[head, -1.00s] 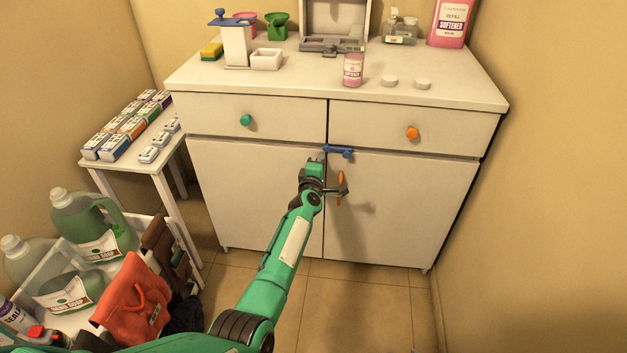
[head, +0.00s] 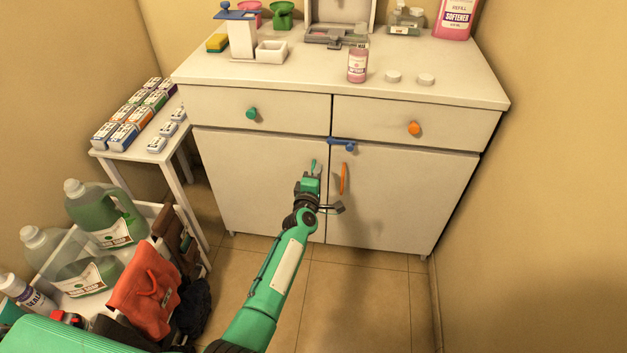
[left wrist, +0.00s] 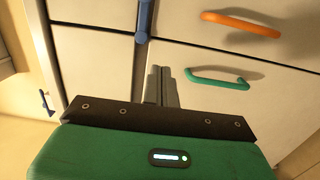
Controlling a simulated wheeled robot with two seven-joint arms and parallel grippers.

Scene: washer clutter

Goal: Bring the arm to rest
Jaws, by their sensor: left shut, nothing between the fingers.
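My left gripper (head: 312,171) is shut and empty in front of the lower cabinet doors, apart from the handles as far as I can tell. In the left wrist view its fingers (left wrist: 161,72) are together with nothing between them. The green handle (left wrist: 218,78) of the left door (head: 250,185) lies beside the fingertips in that view; in the head view the gripper partly hides it. The orange handle (head: 344,178) is on the right door (head: 400,200). A blue latch (head: 341,142) lies across the top of the door seam. Both doors look shut. My right gripper is not in view.
At left, a white side table (head: 172,147) bears boxes, and a cart holds soap jugs (head: 110,215) and a red bag (head: 145,292). The tiled floor (head: 370,300) at right is clear.

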